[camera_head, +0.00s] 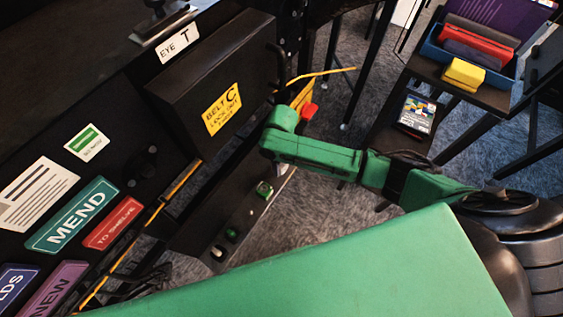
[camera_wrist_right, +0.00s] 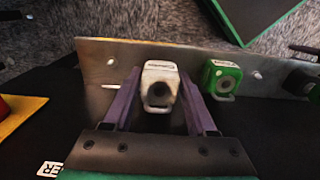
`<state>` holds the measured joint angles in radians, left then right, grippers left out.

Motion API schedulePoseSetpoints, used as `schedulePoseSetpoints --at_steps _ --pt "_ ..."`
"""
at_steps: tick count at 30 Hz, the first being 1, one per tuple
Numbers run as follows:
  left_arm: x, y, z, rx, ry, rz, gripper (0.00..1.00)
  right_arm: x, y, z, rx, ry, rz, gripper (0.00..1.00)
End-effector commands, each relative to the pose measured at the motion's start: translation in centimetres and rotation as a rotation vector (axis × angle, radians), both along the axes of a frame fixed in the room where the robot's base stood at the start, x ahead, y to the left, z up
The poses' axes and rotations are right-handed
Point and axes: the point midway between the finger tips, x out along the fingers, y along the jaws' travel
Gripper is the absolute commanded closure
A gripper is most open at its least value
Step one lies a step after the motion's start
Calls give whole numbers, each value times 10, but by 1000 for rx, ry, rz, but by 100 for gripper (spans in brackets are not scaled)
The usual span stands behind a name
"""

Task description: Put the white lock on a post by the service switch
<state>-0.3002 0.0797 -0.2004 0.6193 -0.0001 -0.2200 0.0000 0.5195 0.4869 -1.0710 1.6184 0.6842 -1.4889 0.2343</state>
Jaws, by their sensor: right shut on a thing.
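The white lock (camera_wrist_right: 160,80) is between the two purple fingers of my right gripper (camera_wrist_right: 162,98) in the right wrist view. The gripper is shut on it. The lock is in front of a metal plate (camera_wrist_right: 95,85); I cannot tell whether it is on a post. A bare post (camera_wrist_right: 112,61) shows left of it, and another post (camera_wrist_right: 257,75) shows farther right. In the head view my right gripper (camera_head: 279,143) is by the red and yellow switch (camera_head: 309,111), and the white lock is hidden. My left gripper is not in view.
A green lock (camera_wrist_right: 221,79) is on the plate right of the white one; it also shows in the head view (camera_head: 264,189). A black box with a yellow label (camera_head: 222,109) is behind the gripper. A blue bin (camera_head: 435,50) stands at upper right.

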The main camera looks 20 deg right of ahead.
Motion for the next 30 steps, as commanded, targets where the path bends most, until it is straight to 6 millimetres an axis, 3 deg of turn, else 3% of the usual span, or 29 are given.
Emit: schedulePoseSetpoints --at_steps 18,30 --pt "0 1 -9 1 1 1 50 0 0 -23 -1 -1 1 100" --pt "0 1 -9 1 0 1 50 0 0 -26 1 -1 1 100"
